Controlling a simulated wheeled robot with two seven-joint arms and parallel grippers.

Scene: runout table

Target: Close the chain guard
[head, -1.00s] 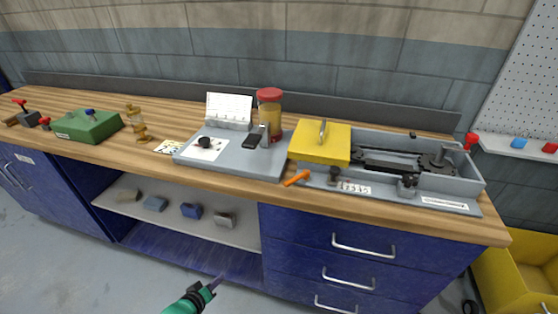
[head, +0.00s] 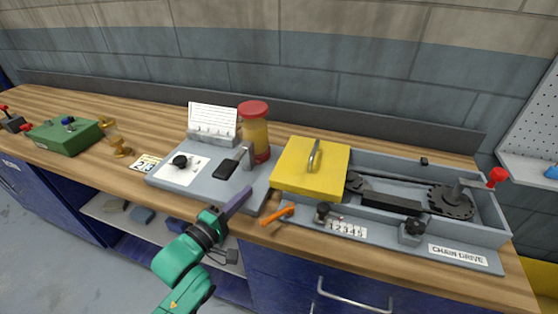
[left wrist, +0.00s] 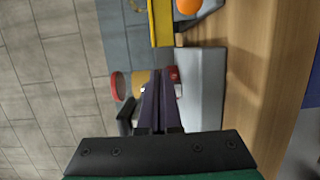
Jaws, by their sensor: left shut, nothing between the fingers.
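The chain drive unit is a long grey open tray (head: 480,247) on the bench at the right of the head view. A yellow guard cover (head: 309,168) with a metal handle sits over its left end. The chain and the dark sprocket (head: 450,200) to the right are uncovered. The yellow guard (left wrist: 160,24) shows at the top of the left wrist view. My left gripper (head: 238,202) is shut and empty, over the front of the grey plate, left of the guard and apart from it. My right gripper is out of view.
An orange lever (head: 277,214) juts out at the tray's front left. Black clamp knobs (head: 412,230) stand along its front. A red-lidded jar (head: 254,132) and a card holder (head: 211,121) stand left of the guard. A green box (head: 66,135) is farther left.

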